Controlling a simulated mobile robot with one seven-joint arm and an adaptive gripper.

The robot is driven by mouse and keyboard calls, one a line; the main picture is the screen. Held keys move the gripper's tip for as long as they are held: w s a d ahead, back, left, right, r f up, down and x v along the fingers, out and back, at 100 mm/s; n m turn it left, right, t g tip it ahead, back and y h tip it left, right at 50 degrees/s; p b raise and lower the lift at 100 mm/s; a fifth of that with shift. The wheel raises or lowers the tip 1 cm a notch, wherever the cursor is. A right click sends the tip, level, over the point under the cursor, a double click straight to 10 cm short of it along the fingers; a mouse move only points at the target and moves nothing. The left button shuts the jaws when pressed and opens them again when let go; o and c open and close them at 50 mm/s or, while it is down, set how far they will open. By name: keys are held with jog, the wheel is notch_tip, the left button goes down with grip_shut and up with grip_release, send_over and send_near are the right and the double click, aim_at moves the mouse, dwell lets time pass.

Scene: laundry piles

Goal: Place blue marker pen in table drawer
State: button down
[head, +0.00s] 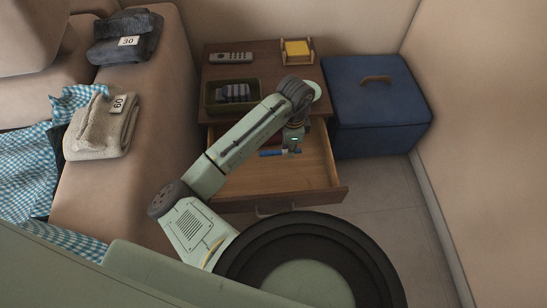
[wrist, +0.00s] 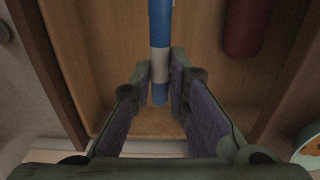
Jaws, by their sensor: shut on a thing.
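The blue marker pen (wrist: 160,60) has a pale band around its middle and is held between my fingertips in the wrist view. Its blue end also shows in the head view (head: 267,153), sticking out left of my gripper (head: 292,149). My gripper (wrist: 161,82) is shut on the pen, over the inside of the drawer. The table drawer (head: 320,184) is pulled open below the brown table. Its wooden floor (wrist: 110,50) lies under the pen in the wrist view. The gap between pen and floor is hard to judge.
On the table top are a dark tray (head: 212,95) with a striped item, a grey remote (head: 231,57) and a yellow block in a wooden holder (head: 297,51). A blue box (head: 373,110) stands right. A dark red object (wrist: 245,25) shows at the wrist view's upper right.

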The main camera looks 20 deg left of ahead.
aim_at(288, 167)
notch_tip(288, 167, down, 10)
jog(key=shift+r, duration=0.25)
jog(key=shift+f+b, duration=0.1)
jog(key=shift+b, duration=0.2)
jog(key=c, duration=1.6)
grip_release()
jog(key=shift+o, duration=0.2)
